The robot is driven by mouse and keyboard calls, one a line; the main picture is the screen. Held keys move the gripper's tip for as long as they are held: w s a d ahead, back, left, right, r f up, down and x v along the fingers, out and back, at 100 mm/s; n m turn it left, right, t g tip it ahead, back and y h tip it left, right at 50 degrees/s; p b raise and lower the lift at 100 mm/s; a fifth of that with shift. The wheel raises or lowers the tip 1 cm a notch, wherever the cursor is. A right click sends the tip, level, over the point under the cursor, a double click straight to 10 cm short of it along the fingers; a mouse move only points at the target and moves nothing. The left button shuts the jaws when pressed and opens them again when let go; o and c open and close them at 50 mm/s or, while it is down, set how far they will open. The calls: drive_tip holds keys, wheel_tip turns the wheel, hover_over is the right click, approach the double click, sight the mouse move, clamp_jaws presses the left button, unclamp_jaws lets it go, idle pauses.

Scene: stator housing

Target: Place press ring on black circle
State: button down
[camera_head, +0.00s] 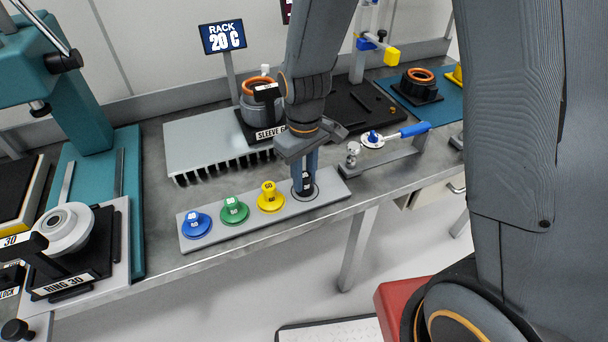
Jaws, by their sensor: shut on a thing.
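My gripper (307,168) points down at the right end of a long light-grey strip (333,190). It is shut on a small dark piece with a white label (306,184), which looks like the press ring; the fingers hide much of it. The black circle (313,194) is a thin dark outline on the strip, around the base of the held piece. The piece is upright and low over the circle; I cannot tell whether it touches the strip. A blue (196,225), a green (234,210) and a yellow knobbed piece (270,197) stand in a row to the left.
A finned grey rack (205,140) and a sleeve fixture (258,110) stand behind the strip. A blue-handled clamp (385,135) is close on the right. A white ring (67,229) sits on a fixture at the left. The table's front edge runs just before the strip.

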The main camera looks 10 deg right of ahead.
sight(305, 175)
drive_tip(key=c, duration=1.5)
unclamp_jaws()
drive_tip(key=shift+f, duration=0.1)
wheel_tip(305, 175, up, 12)
drive_tip(key=b, duration=0.2)
drive_tip(key=s+d+f+m, duration=0.1)
drive_tip(key=s+d+m, duration=0.1)
drive_tip(key=d, duration=0.2)
drive_tip(key=s+d+f+m, duration=0.2)
drive_tip(key=s+d, duration=0.1)
drive_tip(key=d, duration=0.1)
drive_tip(key=s+d+f+m+t, duration=0.1)
drive_tip(key=s+d+m, duration=0.1)
drive_tip(key=d, duration=0.3)
drive_tip(key=shift+s+f+m, duration=0.35)
drive_tip(key=shift+s+m, duration=0.05)
